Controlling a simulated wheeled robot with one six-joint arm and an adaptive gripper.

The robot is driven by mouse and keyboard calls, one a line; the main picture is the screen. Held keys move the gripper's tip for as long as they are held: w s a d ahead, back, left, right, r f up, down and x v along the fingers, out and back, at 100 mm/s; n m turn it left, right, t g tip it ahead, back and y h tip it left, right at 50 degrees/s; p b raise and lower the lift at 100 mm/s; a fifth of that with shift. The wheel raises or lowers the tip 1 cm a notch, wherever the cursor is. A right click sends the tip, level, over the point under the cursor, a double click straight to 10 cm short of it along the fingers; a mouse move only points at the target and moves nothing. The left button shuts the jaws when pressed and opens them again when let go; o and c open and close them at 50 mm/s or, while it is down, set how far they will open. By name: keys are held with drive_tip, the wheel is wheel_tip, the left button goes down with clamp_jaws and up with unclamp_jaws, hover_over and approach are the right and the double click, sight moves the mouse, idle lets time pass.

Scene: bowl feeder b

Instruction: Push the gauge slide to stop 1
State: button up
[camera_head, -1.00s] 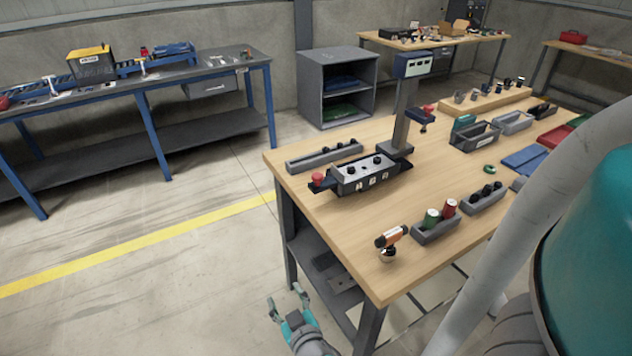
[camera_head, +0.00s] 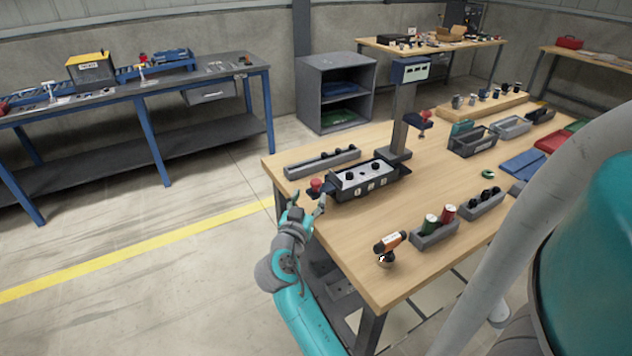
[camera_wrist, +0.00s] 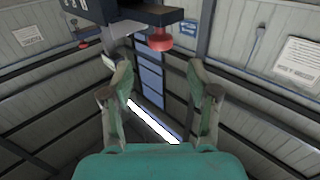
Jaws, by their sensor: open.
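The gauge fixture (camera_head: 362,180) stands on the wooden table near its left edge, a dark box with a light top plate, dark knobs and number labels on its front. A red knob (camera_head: 316,185) sticks out at its left end; I take it for the slide's handle but cannot tell. The red knob also shows in the wrist view (camera_wrist: 160,40), ahead of and above my fingers, under the dark end of the fixture (camera_wrist: 120,12). My gripper (camera_head: 306,205) is open and empty at the table's left edge, just below the red knob in the picture and apart from it.
A grey tray with dark parts (camera_head: 322,162) lies behind the fixture. An orange-black tool (camera_head: 389,243) and a bin with red and green cans (camera_head: 436,228) stand nearer. The table front is mostly clear.

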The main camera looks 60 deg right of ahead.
sight(315, 184)
drive_tip(key=x, duration=0.8)
clamp_jaws()
